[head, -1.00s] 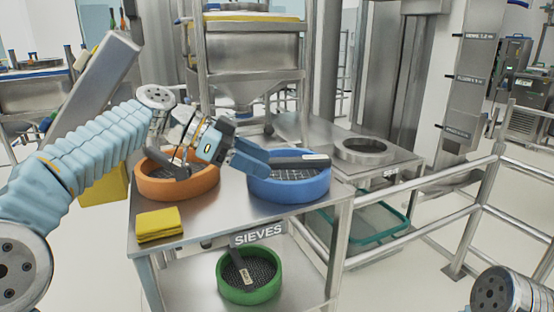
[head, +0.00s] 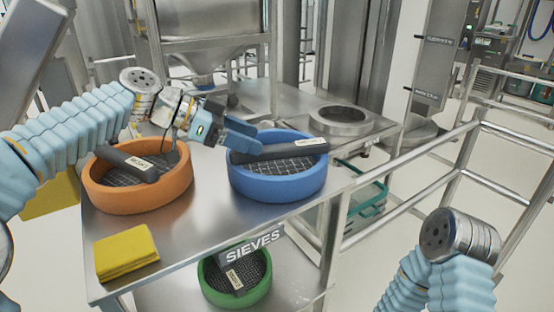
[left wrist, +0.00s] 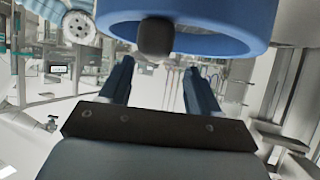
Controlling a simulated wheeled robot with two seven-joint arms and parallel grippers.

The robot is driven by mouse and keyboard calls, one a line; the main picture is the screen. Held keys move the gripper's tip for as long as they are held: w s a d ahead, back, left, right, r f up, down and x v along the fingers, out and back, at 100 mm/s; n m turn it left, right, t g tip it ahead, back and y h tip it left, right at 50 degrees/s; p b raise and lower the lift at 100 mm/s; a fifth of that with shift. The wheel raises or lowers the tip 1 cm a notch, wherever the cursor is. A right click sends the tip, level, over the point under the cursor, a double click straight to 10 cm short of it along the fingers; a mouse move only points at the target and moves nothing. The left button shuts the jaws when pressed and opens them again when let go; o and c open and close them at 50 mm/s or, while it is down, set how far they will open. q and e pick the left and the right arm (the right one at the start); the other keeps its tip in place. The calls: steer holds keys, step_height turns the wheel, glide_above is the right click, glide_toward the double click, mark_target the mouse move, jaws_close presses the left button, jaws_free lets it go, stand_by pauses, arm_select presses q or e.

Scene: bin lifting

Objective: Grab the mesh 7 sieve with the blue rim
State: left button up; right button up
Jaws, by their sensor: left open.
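The sieve with the blue rim (head: 278,187) stands on the steel table, its dark handle (head: 282,150) lying across its mesh with a pale label too small to read. My left gripper (head: 252,130) is open and empty at the sieve's left rear edge, near the handle's left end. In the left wrist view, the blue rim (left wrist: 240,22) fills the top. The rounded handle end (left wrist: 156,38) shows ahead of the gap between the two open fingers (left wrist: 160,72). My right gripper is out of view; only part of that arm shows at lower right.
An orange-rimmed sieve (head: 135,197) stands left of the blue one. A yellow cloth (head: 126,253) lies on the table's front left. A green-rimmed sieve (head: 235,288) sits on the lower shelf. A steel ring (head: 342,122) is behind right, and railings (head: 420,150) run along the right.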

mark_target(272, 146)
arm_select(q)
steer(key=x, duration=0.3)
steer(key=s+x, duration=0.1)
steer(key=x, duration=0.1)
steer(key=shift+w+d+r+p, duration=0.1)
steer(key=shift+d+p, duration=0.2)
steer(key=shift+d, duration=0.05)
steer(key=shift+w+d, duration=0.1)
steer(key=shift+d, duration=0.15)
steer(key=shift+c, duration=0.4)
jaws_close()
